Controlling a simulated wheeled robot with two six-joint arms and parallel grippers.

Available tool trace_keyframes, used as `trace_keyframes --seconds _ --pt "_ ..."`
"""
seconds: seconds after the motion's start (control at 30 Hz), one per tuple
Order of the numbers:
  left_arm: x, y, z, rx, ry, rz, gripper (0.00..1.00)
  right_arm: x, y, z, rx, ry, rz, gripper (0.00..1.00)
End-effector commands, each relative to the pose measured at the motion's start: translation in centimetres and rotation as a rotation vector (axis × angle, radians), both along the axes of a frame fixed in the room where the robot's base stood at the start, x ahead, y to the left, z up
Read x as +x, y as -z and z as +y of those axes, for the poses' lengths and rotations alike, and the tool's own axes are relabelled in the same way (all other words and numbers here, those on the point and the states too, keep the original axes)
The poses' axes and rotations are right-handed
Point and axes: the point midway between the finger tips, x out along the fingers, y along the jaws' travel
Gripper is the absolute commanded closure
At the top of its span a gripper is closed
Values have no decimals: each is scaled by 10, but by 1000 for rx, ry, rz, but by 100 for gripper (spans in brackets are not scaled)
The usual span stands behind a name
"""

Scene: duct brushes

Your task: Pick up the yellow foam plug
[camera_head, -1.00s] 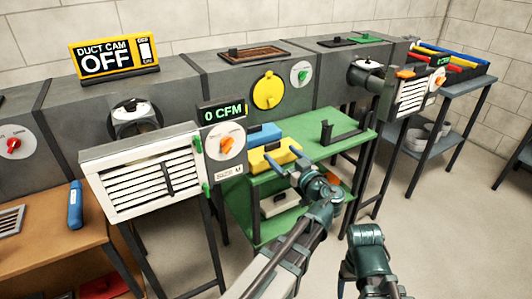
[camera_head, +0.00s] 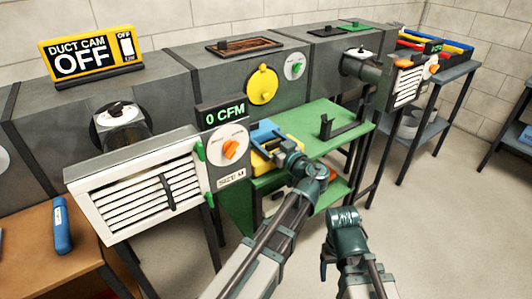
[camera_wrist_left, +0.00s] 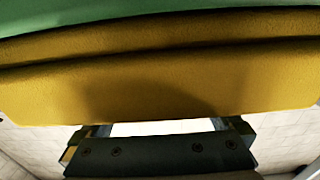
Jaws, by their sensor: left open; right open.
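A yellow block, which I take as the yellow foam plug (camera_head: 263,163), lies on the green table, partly hidden behind the meter panel and my left gripper (camera_head: 285,153). In the left wrist view the yellow foam surface (camera_wrist_left: 160,82) spans the picture, very close to the camera. My left gripper is open and right at the block's near right side; I cannot tell whether it touches. Its dark bracket shows at the bottom of the wrist view. My right gripper (camera_head: 327,262) is open and empty over the floor, away from the table.
A blue block (camera_head: 265,132) lies just behind the yellow one on the green table (camera_head: 310,120). A black bracket (camera_head: 340,128) stands to the right.

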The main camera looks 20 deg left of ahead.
Motion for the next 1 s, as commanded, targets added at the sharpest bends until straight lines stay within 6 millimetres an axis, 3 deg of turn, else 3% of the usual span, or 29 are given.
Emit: trace_keyframes --seconds 0.13,0.67,1.0 --pt "0 0 0 0 1 0 0 0 0 0 0 0 0 26" --pt "0 0 0 0 0 0 95 0 0 0 0 0 0 26" --pt "0 -3 0 0 0 0 97 0 -3 0 0 0 0 26"
